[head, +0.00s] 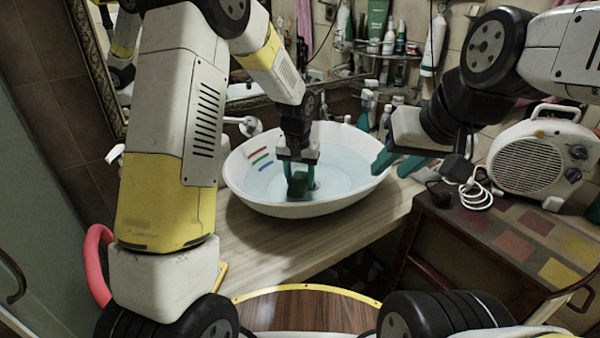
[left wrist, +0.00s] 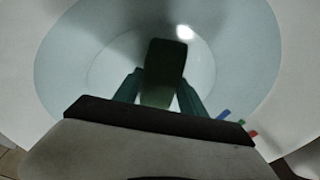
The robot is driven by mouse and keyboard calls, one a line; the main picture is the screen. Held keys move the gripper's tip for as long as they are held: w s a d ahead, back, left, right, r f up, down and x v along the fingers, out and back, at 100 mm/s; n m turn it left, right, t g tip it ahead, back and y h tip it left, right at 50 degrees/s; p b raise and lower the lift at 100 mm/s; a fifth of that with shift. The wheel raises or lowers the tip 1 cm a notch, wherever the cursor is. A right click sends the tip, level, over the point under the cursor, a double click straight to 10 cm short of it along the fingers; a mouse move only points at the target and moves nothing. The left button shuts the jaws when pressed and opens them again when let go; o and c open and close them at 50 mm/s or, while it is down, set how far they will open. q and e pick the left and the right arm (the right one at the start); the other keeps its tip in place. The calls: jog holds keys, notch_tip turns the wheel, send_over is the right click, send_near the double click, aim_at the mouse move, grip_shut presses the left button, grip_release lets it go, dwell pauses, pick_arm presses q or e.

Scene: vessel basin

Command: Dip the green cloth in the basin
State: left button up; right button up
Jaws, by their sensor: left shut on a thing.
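The white basin (head: 250,198) stands on the wooden counter with pale blue water in it. Red, green and blue stripes mark its inner wall. My left gripper (head: 299,185) points down inside the basin, shut on the green cloth (head: 298,186), which is a small dark folded block. In the left wrist view the cloth (left wrist: 163,75) sits between the two teal fingers, over the basin's bottom (left wrist: 75,65). I cannot tell exactly how deep the cloth is in the water. My right gripper (head: 396,165) is right of the basin, its teal fingers apart and empty.
A white fan heater (head: 540,160) and a coiled white cable (head: 476,190) are on the cabinet (head: 500,235) at right. Bottles (head: 385,110) stand behind the basin, and shelves hold more. The counter (head: 270,245) is clear in front of the basin. A mirror hangs behind.

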aim_at(302, 178)
pick_arm(q)
jog(key=shift+w+d, duration=0.15)
jog(key=shift+d, duration=0.15)
notch_tip(302, 178, up, 11)
jog(key=shift+r, duration=0.15)
dwell(1.0)
jog(key=shift+r, duration=0.1)
dwell(0.9)
jog(key=shift+r, duration=1.4)
